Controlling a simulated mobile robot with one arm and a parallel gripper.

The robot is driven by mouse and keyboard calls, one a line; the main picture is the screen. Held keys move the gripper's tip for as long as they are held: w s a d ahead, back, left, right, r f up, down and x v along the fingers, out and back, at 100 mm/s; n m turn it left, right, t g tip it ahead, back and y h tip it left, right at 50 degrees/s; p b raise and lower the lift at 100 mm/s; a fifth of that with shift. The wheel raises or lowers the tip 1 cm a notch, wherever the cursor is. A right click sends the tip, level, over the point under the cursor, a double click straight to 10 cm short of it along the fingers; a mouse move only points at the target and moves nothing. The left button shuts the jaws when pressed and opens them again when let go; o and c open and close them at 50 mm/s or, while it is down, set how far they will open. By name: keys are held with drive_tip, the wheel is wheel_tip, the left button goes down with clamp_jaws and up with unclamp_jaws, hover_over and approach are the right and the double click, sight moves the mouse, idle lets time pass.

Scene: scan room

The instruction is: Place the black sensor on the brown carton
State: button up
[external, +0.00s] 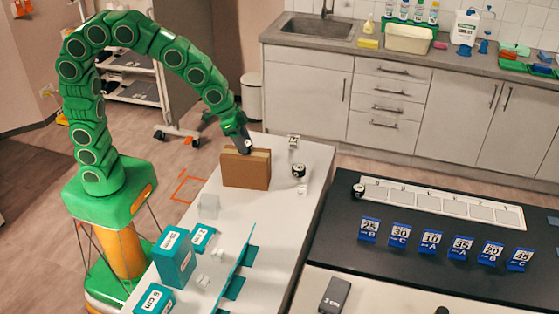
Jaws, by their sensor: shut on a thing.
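The brown carton (245,172) stands upright on the white table, near its far end. My gripper (243,142) reaches down from the upper left, just at the carton's top edge. It is shut on a small dark thing, which appears to be the black sensor (247,149). The sensor is small and partly hidden by the fingers. I cannot tell whether it touches the carton's top.
A round black-and-white item (298,171) and a small white sign (294,142) stand right of the carton. Teal boxes (173,257) and a teal divider (243,262) stand nearer. A black counter (420,265) with blue labels lies right.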

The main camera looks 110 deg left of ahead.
drive_tip(key=shift+f, duration=0.35)
drive_tip(key=shift+f, duration=0.1)
drive_tip(key=o, duration=1.1)
